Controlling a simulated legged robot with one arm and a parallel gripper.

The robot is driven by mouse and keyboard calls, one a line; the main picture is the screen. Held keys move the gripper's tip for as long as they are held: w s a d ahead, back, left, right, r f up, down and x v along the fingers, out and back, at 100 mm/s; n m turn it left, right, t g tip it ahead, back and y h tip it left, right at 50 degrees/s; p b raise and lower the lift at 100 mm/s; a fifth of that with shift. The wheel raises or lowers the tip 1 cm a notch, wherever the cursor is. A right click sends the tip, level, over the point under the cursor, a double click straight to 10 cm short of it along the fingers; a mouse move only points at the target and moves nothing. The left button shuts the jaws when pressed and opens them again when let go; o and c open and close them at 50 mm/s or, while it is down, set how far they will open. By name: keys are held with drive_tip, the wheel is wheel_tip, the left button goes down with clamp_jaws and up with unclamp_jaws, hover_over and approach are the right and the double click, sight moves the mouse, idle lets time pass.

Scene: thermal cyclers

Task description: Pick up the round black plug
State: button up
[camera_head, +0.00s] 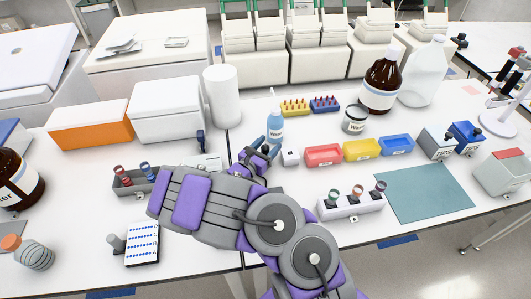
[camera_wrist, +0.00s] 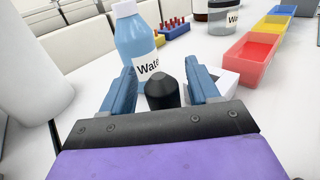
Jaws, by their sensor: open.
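A dark, round-topped black plug (camera_wrist: 163,93) shows in the middle of the wrist view. It sits between the two blue fingers of my gripper (camera_wrist: 161,70), which are spread apart with a gap visible at least on the left side. Its lower part is hidden behind the gripper's dark front edge. My gripper (camera_head: 262,146) is low over the middle of the bench in the head view, where the plug is hard to make out among the fingers.
A blue water bottle (camera_wrist: 133,40) stands just beyond the fingers. A small white box (camera_head: 290,157) is close on the right, beside red (camera_head: 323,155), yellow (camera_head: 361,149) and blue trays (camera_head: 396,145). A white roll (camera_head: 222,95) stands at the back left.

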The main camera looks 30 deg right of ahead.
drive_tip(key=shift+a, duration=0.5)
drive_tip(key=shift+c, duration=1.1)
drive_tip(key=shift+d+f, duration=0.1)
drive_tip(key=shift+d, duration=0.95)
drive_tip(key=c, duration=0.4)
drive_tip(key=shift+a, duration=0.65)
drive_tip(key=shift+c, duration=0.6)
drive_tip(key=shift+d+r, duration=0.3)
drive_tip(key=shift+r, duration=0.3)
drive_tip(key=r+p, duration=0.1)
drive_tip(key=a+r, duration=0.1)
drive_tip(key=shift+r+p, duration=0.35)
drive_tip(key=s+a+r+p, duration=0.1)
drive_tip(key=s+a+p, duration=0.2)
drive_tip(key=a, duration=1.1)
drive_tip(key=shift+s+a, duration=0.35)
drive_tip(key=shift+s, duration=0.1)
drive_tip(key=shift+r, duration=0.1)
